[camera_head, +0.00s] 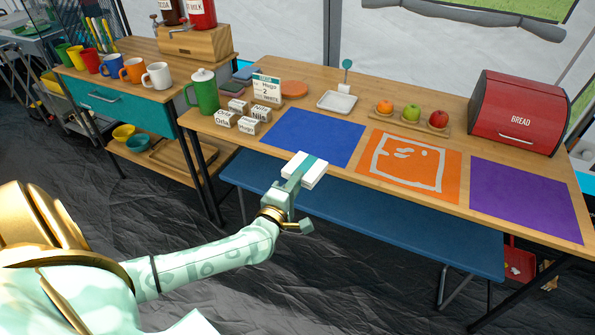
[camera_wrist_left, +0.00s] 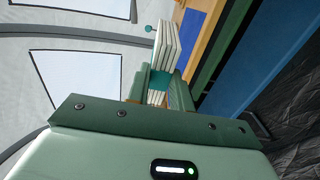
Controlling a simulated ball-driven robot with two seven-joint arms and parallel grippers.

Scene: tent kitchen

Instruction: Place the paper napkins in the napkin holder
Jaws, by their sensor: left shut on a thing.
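My left gripper (camera_head: 297,178) is shut on a stack of white paper napkins (camera_head: 314,174) with a teal band. It holds the stack in front of the table's near edge, by the blue mat. In the left wrist view the napkins (camera_wrist_left: 167,45) stand out beyond the jaws, their layered edges showing. The napkin holder (camera_head: 337,101) looks like a white tray with an upright post and a teal ball at the back of the table. It is empty, and the gripper is well short of it. My right gripper is not in view.
A blue mat (camera_head: 312,137), orange mat (camera_head: 412,165) and purple mat (camera_head: 525,198) lie along the table. A fruit board (camera_head: 400,121), red bread box (camera_head: 517,112), green pot (camera_head: 204,92) and name blocks (camera_head: 247,127) stand around. A blue bench (camera_head: 400,225) runs below.

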